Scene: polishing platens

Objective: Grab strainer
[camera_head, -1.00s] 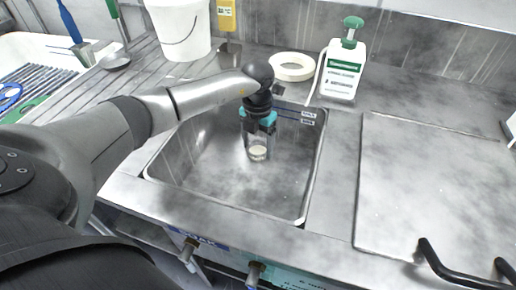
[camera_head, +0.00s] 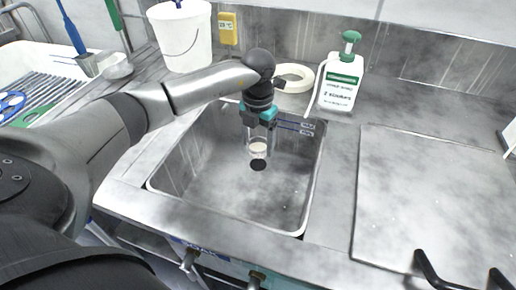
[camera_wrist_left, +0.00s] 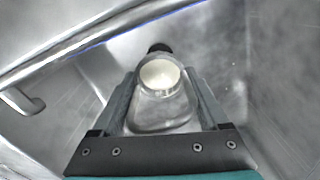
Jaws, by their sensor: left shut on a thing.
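The strainer (camera_head: 258,149) is a clear cup-like piece with a cream-white round end. My left gripper (camera_head: 259,128) points down into the sink and is shut on it, holding it above the sink floor. In the left wrist view the strainer (camera_wrist_left: 160,95) sits between the two fingers of the left gripper (camera_wrist_left: 162,92), its pale round end away from me. The dark drain hole (camera_head: 258,164) shows open just below it, and also in the wrist view (camera_wrist_left: 158,47). My right gripper is not in view.
Steel sink walls (camera_head: 312,180) surround the gripper. A flat steel panel (camera_head: 430,190) lies to the right.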

